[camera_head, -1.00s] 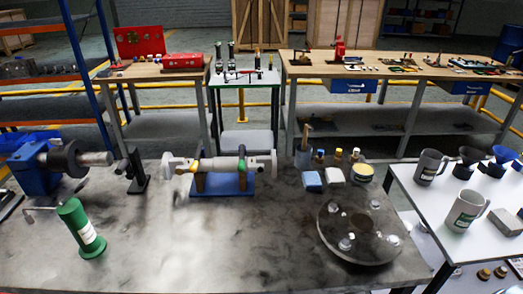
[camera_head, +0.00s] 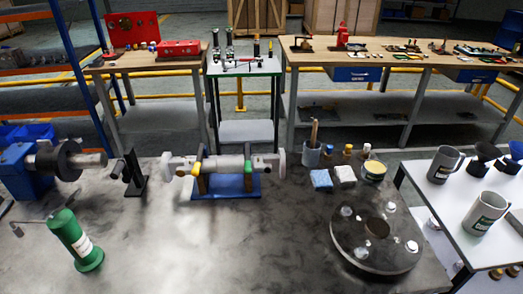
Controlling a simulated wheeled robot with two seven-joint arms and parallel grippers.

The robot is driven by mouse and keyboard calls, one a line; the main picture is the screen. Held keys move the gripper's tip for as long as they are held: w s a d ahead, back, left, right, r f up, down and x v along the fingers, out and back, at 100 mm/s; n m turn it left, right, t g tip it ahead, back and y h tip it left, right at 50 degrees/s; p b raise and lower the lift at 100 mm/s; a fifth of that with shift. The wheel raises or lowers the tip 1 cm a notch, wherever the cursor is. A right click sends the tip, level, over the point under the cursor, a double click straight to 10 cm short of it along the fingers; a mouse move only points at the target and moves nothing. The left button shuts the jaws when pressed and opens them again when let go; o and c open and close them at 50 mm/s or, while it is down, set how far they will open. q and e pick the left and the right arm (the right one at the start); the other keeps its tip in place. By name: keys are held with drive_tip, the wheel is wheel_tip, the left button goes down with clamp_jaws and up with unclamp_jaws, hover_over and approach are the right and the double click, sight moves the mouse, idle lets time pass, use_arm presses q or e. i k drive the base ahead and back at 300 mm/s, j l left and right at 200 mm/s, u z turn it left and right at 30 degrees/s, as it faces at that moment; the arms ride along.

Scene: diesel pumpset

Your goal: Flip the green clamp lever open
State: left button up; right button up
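A grey shaft-like assembly (camera_head: 225,163) with wide round ends lies level across a blue stand (camera_head: 226,187) near the middle of the grey table. A green clamp piece (camera_head: 248,166) sits around its right part, and a yellow clamp piece (camera_head: 196,168) sits around its left part. The green piece is small here, and I cannot tell the position of its lever. Neither of my grippers shows in the view.
A green cylinder with a bent handle (camera_head: 75,240) stands front left. A blue vise-like machine (camera_head: 25,172) is at the left. A dark round flange (camera_head: 376,237) lies at the right, behind it a blue block (camera_head: 321,179) and small containers. The front middle of the table (camera_head: 215,250) is clear.

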sight(247, 170)
drive_tip(key=k+l+z, duration=0.1)
drive_tip(key=k+z, duration=0.25)
drive_tip(key=k+l+z, duration=0.15)
drive_tip(key=z, duration=0.2)
drive_tip(key=k+l+z, duration=0.35)
drive_tip(key=j, duration=0.05)
